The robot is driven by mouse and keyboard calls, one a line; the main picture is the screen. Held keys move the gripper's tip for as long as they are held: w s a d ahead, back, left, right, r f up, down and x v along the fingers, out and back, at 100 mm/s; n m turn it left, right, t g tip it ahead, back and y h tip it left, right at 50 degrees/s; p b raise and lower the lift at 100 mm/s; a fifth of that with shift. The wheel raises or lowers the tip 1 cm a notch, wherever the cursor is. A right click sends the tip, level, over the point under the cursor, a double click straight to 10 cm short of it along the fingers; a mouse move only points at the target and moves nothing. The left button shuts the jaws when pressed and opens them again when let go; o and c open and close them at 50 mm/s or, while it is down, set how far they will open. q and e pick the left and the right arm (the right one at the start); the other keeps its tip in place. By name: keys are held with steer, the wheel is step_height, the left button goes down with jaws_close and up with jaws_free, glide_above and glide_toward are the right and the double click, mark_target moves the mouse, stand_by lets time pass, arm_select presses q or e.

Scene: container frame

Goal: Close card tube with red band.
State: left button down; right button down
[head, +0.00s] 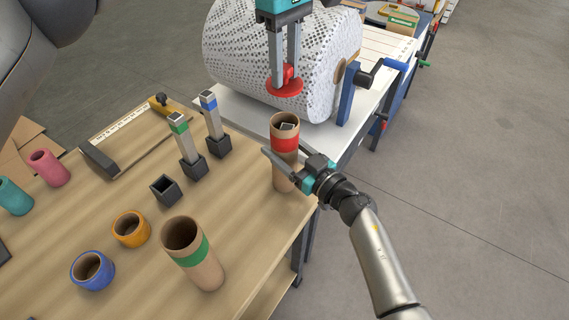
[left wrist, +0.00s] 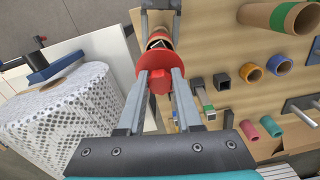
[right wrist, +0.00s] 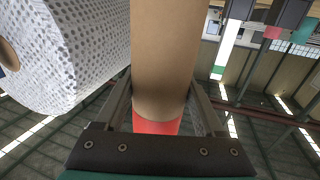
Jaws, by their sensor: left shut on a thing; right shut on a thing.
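The card tube with the red band (head: 284,143) stands upright near the table's right edge in the head view, its top open with something pale and dark inside. My right gripper (head: 275,168) is shut on this tube below the band; the right wrist view shows the tube (right wrist: 167,50) between its fingers. My left gripper (head: 284,82) is shut on the knob of a red cap (head: 285,88), held above the tube and apart from it. The left wrist view shows the red cap (left wrist: 158,70) over the tube mouth, covering part of it.
A card tube with a green band (head: 193,252) stands open at the front. Blue (head: 92,270) and orange (head: 131,229) rings lie near it. Square posts in black bases (head: 188,140) stand left of the red-band tube. A large bubble-wrap roll (head: 255,60) is behind.

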mark_target(285, 83)
stand_by(0.3)
arm_select(q)
steer(key=shift+f, duration=2.5)
steer(key=shift+f, duration=0.15)
steer(key=shift+f, duration=0.75)
steer(key=shift+f, duration=0.6)
steer(key=c, duration=0.5)
jaws_free()
